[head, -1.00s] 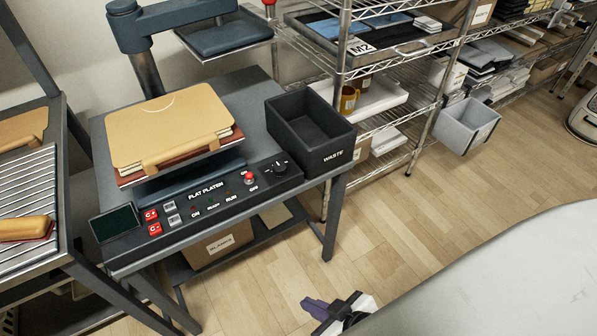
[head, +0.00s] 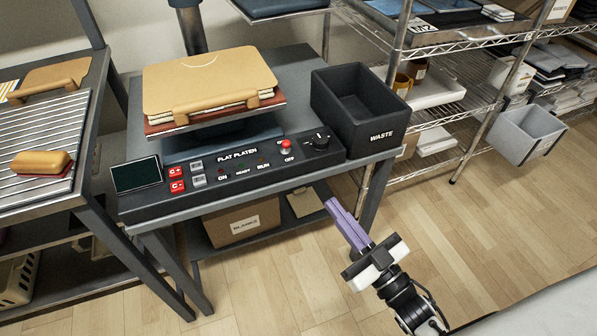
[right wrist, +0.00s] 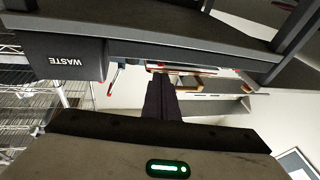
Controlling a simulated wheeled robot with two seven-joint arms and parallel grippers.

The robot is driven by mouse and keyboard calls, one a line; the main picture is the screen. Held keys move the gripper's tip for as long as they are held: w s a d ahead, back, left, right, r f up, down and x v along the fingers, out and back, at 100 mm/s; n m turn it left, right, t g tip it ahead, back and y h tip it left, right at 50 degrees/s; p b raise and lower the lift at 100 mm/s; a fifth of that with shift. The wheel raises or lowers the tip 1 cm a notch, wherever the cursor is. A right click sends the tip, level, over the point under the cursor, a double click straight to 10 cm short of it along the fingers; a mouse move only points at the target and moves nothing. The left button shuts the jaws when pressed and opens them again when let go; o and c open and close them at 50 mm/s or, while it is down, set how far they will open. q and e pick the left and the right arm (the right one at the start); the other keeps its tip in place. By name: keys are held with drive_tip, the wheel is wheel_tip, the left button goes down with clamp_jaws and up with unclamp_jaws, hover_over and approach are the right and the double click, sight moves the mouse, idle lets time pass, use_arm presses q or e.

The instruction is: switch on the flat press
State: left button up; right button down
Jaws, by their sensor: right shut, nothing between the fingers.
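The flat press (head: 240,165) stands on a dark table, with its black control panel along the front edge labelled FLAT PLATEN. My right gripper (head: 331,205), with purple fingers, is shut and empty, in front of and below the panel's right end, touching nothing. My left gripper is out of view.
A black WASTE bin (head: 355,105) stands on the table right of the panel. A wire shelf (head: 450,75) stands at the right, a striped rack (head: 40,145) at the left. The floor in front is clear.

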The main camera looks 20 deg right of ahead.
approach(289, 147)
drive_tip(key=shift+y, duration=0.4)
drive_tip(key=x, duration=0.5)
drive_tip(key=shift+w+f+b, duration=0.15)
drive_tip(key=shift+w+b, duration=0.15)
drive_tip(key=shift+w, duration=0.05)
drive_tip(key=shift+w+a+n, duration=0.1)
drive_tip(key=shift+w+n, duration=0.2)
drive_tip(key=shift+w, duration=0.1)
drive_tip(key=shift+r, duration=0.2)
